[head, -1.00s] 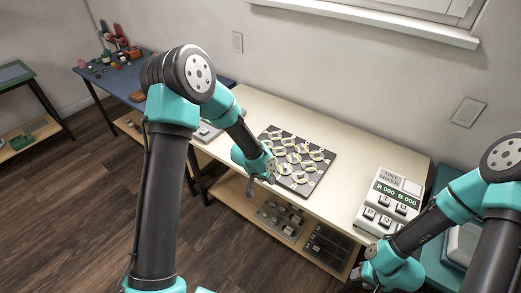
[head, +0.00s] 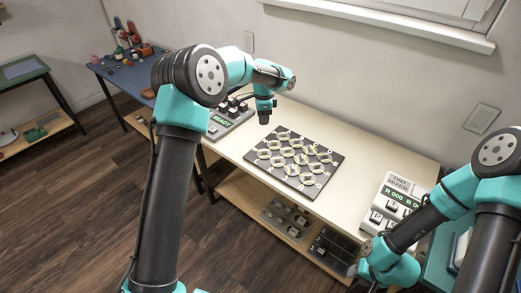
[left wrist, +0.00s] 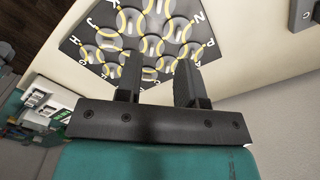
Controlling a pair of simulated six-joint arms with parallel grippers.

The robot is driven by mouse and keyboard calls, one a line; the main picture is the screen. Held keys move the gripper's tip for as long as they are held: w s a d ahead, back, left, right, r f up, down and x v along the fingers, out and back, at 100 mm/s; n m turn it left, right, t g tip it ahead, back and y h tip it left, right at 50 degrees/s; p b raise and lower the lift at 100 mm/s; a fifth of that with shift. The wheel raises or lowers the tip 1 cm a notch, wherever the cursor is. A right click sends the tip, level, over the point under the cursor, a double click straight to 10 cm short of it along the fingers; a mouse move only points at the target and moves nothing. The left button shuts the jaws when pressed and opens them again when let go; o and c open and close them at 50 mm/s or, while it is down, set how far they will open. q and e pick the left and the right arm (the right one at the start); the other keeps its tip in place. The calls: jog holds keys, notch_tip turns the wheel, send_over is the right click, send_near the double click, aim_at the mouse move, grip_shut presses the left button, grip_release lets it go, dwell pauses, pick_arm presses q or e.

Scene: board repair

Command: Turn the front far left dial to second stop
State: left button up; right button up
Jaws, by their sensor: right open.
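A dark square board (head: 279,176) with rows of round dials, pale bars and yellow rings lies on the cream table. Individual dial settings are too small to read. The board also shows in the left wrist view (left wrist: 207,53), with white letters along its edges. My left gripper (head: 265,117) hangs above the table by the board's far left corner, clear of the dials. Its two fingers (left wrist: 158,78) are apart with nothing between them, and they cover part of the board in the wrist view. My right gripper (head: 366,275) is low, in front of the table's right end, open.
A white box with displays and buttons (head: 398,196) stands right of the board. A grey device with a green screen (head: 222,122) stands to its left, partly behind my left arm. A lower shelf (head: 243,196) holds dark panels. Bare tabletop surrounds the board.

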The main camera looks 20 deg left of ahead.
aim_at(264, 152)
pick_arm(q)
jog(key=shift+f, duration=0.1)
notch_tip(264, 152, down, 17)
jog(key=shift+f, duration=0.15)
dwell(0.8)
grip_shut()
dwell(0.3)
